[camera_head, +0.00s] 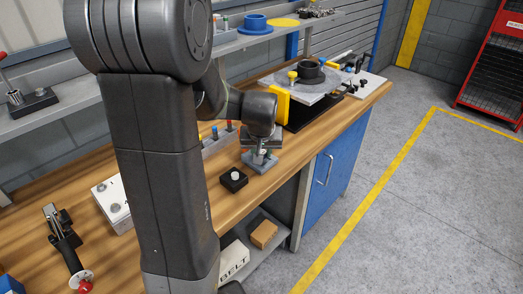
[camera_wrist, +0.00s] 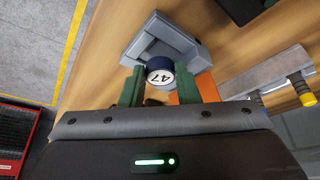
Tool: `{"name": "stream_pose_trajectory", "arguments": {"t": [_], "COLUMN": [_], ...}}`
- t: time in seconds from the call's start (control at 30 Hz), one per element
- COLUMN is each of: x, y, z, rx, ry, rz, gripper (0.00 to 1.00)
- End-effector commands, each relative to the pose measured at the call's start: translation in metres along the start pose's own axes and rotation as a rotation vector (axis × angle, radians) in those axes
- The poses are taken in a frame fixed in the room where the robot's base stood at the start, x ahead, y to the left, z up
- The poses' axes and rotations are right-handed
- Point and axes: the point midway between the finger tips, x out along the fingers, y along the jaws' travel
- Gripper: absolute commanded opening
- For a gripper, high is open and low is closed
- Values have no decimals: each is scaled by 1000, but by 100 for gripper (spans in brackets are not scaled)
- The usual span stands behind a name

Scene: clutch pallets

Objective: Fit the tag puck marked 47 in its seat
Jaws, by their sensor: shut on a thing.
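The tag puck (camera_wrist: 160,76) is dark blue with a white face marked 47. It sits between the green fingers of my gripper (camera_wrist: 170,90) in the wrist view, and my gripper is shut on it. A grey block with raised walls and a recess (camera_wrist: 137,49) lies right beyond the puck, which overlaps it in the picture. I cannot tell whether the puck touches the block. In the head view, my gripper (camera_head: 262,152) is over the grey block (camera_head: 260,166) near the bench's front edge. The puck is not clear there.
A black square block with a white knob (camera_head: 233,178) stands just left of the grey block on the wooden bench (camera_head: 200,222). A rack with coloured handles (camera_head: 215,143) is behind. A white plate with a dark round part (camera_head: 308,85) stands farther right.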

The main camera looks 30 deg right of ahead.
Motion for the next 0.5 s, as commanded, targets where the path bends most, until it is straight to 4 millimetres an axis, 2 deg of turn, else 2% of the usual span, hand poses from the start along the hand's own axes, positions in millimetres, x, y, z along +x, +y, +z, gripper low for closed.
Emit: {"name": "stream_pose_trajectory", "arguments": {"t": [0.43, 0.47, 0.5], "x": [7, 7, 7], "y": [0, 0, 0], "z": [3, 3, 3], "rx": [0, 0, 0], "ry": [0, 0, 0], "rz": [0, 0, 0], "gripper": [7, 35, 43]}}
